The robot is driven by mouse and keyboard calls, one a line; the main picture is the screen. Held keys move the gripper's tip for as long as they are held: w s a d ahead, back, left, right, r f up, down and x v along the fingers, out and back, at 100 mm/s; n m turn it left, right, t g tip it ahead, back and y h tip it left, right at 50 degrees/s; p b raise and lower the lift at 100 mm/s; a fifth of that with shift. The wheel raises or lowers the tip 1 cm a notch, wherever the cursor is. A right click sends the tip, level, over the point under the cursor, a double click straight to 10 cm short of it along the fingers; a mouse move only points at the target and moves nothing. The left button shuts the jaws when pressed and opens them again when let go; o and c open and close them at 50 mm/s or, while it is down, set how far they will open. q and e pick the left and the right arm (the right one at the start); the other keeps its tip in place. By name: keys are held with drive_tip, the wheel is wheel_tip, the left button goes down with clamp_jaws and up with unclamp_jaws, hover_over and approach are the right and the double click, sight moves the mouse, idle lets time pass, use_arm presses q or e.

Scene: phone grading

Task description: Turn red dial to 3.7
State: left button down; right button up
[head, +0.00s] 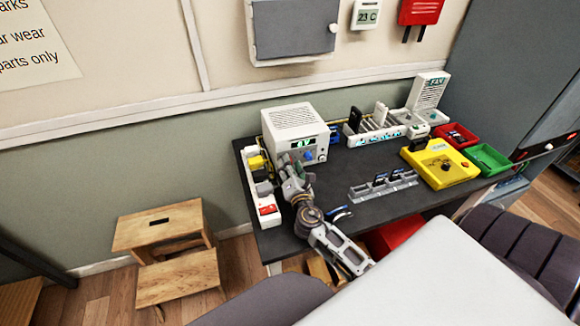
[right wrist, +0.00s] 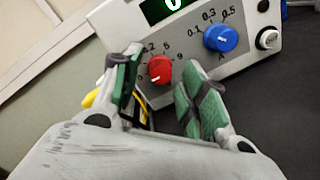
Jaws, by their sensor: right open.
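The red dial (right wrist: 160,68) is on the front of a white power supply (head: 295,122). In the right wrist view its white pointer mark points to the lower left, towards the low end of its printed scale. My right gripper (right wrist: 164,82) is open, with its green-padded fingers on either side of the dial. The left finger is close to it; I cannot tell whether it touches. In the head view my right gripper (head: 296,180) is in front of the supply and hides the red dial. The green display (head: 301,144) is lit. My left gripper is not in view.
A blue dial (right wrist: 221,37) and a white button (right wrist: 268,39) are right of the red dial. A white power strip (head: 264,200) with a red switch lies left of my gripper. A grey slotted rack (head: 384,186) and a yellow device (head: 440,163) are further right on the dark table.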

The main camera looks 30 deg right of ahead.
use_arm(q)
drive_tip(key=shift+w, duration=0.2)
use_arm(e)
clamp_jaws()
